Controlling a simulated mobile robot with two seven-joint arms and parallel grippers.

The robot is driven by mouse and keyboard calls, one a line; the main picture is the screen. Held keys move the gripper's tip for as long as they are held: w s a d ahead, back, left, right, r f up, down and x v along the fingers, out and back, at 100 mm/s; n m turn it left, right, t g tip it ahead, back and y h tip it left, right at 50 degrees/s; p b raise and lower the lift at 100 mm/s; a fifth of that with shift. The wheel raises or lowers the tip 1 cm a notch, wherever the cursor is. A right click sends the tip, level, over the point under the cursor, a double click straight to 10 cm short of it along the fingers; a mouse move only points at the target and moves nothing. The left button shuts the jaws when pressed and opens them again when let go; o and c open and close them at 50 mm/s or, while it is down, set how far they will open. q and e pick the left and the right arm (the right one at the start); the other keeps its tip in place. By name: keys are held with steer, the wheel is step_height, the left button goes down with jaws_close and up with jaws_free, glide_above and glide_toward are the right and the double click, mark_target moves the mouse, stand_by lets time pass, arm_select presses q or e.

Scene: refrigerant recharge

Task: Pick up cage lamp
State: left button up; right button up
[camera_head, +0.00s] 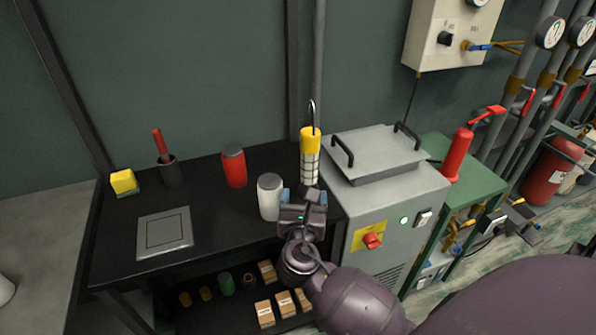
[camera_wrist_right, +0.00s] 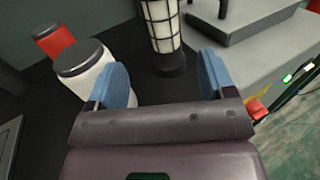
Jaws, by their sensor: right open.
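The cage lamp (camera_head: 310,160) has a yellow top, a dark hook above it and a white caged body. It stands upright on the black table near its right edge. In the right wrist view the caged body (camera_wrist_right: 161,26) and its dark round base stand beyond the fingertips, in line with the gap between them. My right gripper (camera_head: 303,197) is open and empty, just in front of the lamp; its blue finger pads (camera_wrist_right: 166,82) show apart in the wrist view. In the head view the gripper hides the lamp's base. My left gripper is not in view.
A white canister (camera_head: 269,197) stands close left of my right gripper, with a red canister (camera_head: 234,168) behind it. A grey machine (camera_head: 390,205) with handles stands right of the lamp. A flat grey plate (camera_head: 164,232) lies on the black table (camera_head: 212,222).

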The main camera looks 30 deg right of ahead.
mark_target(309, 174)
steer(key=x, duration=0.5)
steer(key=shift+w+d+b, duration=0.4)
steer(key=shift+w+d, duration=0.1)
steer(key=shift+d, duration=0.05)
steer(key=x, duration=0.4)
steer(key=shift+d+b, duration=0.1)
steer(key=shift+b, duration=0.3)
steer(key=shift+w, duration=0.1)
steer(key=shift+r, duration=0.1)
steer(key=c, duration=1.2)
